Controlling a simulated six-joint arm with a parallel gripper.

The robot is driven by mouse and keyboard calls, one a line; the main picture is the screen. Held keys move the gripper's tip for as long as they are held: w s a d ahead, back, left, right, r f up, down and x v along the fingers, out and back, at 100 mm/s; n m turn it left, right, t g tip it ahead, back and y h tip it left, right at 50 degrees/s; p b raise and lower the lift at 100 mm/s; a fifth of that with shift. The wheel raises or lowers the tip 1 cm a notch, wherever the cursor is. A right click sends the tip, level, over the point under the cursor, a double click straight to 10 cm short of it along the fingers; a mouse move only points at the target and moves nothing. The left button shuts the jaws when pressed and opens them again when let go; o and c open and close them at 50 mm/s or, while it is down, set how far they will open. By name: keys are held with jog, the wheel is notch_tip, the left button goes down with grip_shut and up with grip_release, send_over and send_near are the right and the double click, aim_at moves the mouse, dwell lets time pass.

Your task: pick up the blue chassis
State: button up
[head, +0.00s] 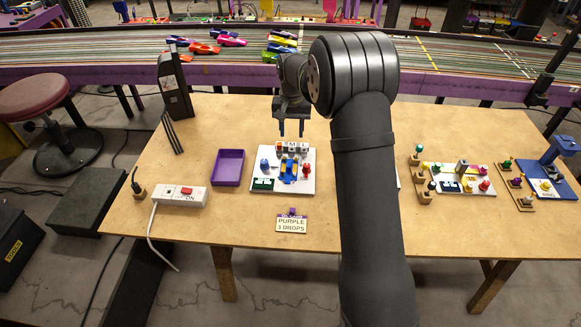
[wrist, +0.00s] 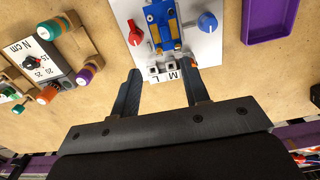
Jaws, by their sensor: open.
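The blue chassis (head: 289,170) sits on a white board (head: 304,183) with yellow parts on it, between a blue knob and a red knob. In the wrist view the blue chassis (wrist: 155,18) is at the top middle, partly cut off by the frame edge. My gripper (head: 291,130) is open and empty above the table, behind the board in the head view. In the wrist view my gripper (wrist: 163,72) has its two fingers apart, pointing toward the board, with small lettered blocks (wrist: 170,73) showing between the fingertips. The chassis is not between the fingers.
A purple tray (head: 228,167) stands left of the board, with a white power strip (head: 180,195) further left. A "PURPLE 3 DROPS" sign (head: 291,225) lies in front. Another white board (head: 460,178) with coloured knobs is on the right. My arm hides part of the table.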

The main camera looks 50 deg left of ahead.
send_over(289, 164)
jog(key=f, duration=0.9)
jog(key=shift+w+d+f, duration=0.2)
jog(key=shift+d+f, duration=0.1)
jog(key=shift+d, duration=0.05)
jog(key=f, duration=0.5)
jog(key=shift+s+a+f, duration=0.1)
jog(key=shift+s+a, duration=0.05)
jog(key=shift+a, duration=0.2)
grip_shut()
